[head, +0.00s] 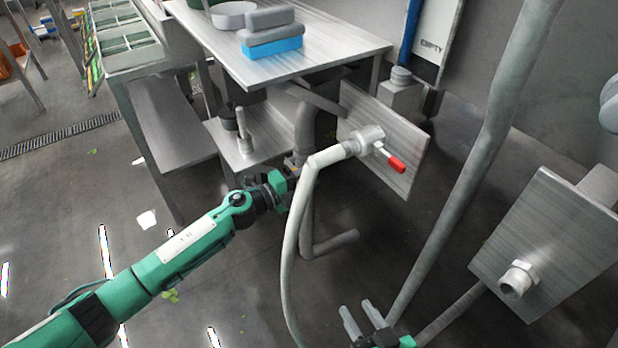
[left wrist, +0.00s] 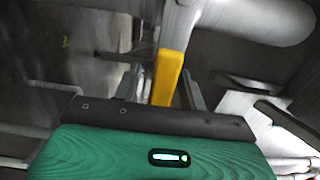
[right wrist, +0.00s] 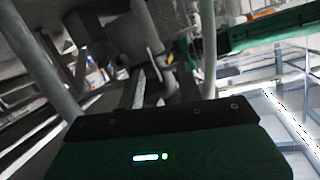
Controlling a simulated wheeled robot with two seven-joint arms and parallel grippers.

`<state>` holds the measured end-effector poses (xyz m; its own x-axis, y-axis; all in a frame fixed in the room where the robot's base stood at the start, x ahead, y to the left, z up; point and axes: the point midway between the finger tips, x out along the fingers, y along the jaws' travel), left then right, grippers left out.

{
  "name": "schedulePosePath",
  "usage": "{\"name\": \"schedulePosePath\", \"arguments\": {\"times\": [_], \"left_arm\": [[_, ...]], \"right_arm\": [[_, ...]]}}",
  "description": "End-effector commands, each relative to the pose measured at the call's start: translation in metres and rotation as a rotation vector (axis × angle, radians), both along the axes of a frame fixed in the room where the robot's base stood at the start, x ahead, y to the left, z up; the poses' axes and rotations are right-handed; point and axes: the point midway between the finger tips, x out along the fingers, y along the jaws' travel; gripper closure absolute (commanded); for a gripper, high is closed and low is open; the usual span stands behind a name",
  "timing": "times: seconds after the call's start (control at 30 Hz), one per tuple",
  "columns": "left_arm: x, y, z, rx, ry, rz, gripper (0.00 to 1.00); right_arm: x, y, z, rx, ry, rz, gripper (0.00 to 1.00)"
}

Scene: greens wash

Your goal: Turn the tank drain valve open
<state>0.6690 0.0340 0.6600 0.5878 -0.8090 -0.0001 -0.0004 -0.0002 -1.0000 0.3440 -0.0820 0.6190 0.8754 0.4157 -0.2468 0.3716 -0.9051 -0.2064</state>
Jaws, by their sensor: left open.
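A yellow lever (left wrist: 168,76), which looks like the drain valve's handle, stands between the fingers of my left gripper (left wrist: 168,92) in the left wrist view. I cannot tell whether they touch it. In the head view my left gripper (head: 293,168) is at the grey drain pipe (head: 306,122) under the steel table, and the lever is mostly hidden there. The left gripper is open. My right gripper (head: 359,311) is low at the bottom of the head view, its two fingers apart and empty. In the right wrist view a small yellow part (right wrist: 168,58) shows in the distance.
A pale hose (head: 290,245) runs from a red-handled valve (head: 396,162) on a steel panel (head: 420,140) down past my left gripper. A steel table (head: 340,45) overhangs. A grey pole (head: 470,170) and a second panel (head: 550,235) with a fitting stand right.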

Motion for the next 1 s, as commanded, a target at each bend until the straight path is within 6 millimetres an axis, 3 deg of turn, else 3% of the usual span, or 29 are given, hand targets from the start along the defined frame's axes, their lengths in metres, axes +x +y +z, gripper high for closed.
{"name": "schedulePosePath", "arguments": {"times": [0.1,0.3,0.67,1.0], "left_arm": [[0.000,0.000,0.000,0.000,0.000,0.000,0.60],[0.000,0.000,0.000,0.000,0.000,0.000,0.99],[0.000,0.000,0.001,-0.005,0.007,0.000,1.00],[0.000,0.001,0.011,-0.049,0.069,0.000,1.00]], "right_arm": [[0.000,0.000,0.000,0.000,0.001,0.001,0.64],[0.000,0.000,0.000,-0.001,0.003,0.002,0.64],[-0.002,0.000,-0.001,-0.011,0.023,0.007,0.64],[-0.003,-0.026,-0.006,-0.137,0.215,0.001,0.64]]}}
